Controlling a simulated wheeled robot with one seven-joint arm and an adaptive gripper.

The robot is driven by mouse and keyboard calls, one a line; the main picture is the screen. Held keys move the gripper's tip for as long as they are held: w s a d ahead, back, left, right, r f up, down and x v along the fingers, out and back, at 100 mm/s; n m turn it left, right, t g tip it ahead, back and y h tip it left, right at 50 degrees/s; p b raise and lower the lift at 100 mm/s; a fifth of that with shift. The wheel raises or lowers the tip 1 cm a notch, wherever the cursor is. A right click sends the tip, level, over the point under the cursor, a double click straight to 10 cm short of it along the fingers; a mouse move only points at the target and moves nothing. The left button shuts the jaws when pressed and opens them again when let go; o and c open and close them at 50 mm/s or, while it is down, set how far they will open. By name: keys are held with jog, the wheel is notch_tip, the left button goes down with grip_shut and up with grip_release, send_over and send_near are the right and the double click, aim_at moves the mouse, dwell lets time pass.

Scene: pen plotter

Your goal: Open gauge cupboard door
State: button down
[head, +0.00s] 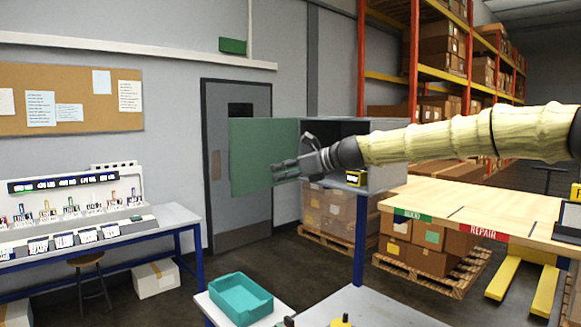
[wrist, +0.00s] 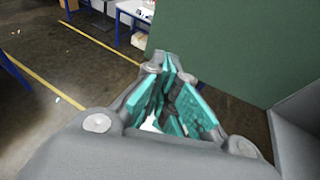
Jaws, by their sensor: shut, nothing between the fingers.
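The gauge cupboard (head: 390,128) is a grey box with a dark inside, in the middle of the head view. Its green door (head: 250,150) stands wide open, swung out to the left. In the wrist view the door (wrist: 245,50) fills the upper right, and a grey cupboard edge (wrist: 297,125) shows at right. My gripper (head: 280,172) is in front of the door in the head view, shut and empty. In the wrist view its fingertips (wrist: 165,62) are close by the door's lower left edge; I cannot tell whether they touch it. No door handle is clearly visible.
A yellow and black item (head: 356,178) sits at the cupboard's opening. A teal tray (head: 241,297) lies on a bench below. A wooden-topped repair table (head: 480,205) stands at right, a gauge bench (head: 175,218) at left.

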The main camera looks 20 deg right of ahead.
jog(key=shift+r+p+x, duration=0.2)
jog(key=shift+p+x, duration=0.2)
jog(key=shift+x, duration=0.45)
jog(key=shift+r+p+x, duration=0.15)
jog(key=shift+p+x, duration=0.2)
jog(key=shift+x, duration=0.5)
jog(key=shift+r+p+x, duration=0.2)
jog(key=shift+p+x, duration=0.2)
jog(key=shift+x, duration=0.45)
jog(key=shift+w+a, duration=0.1)
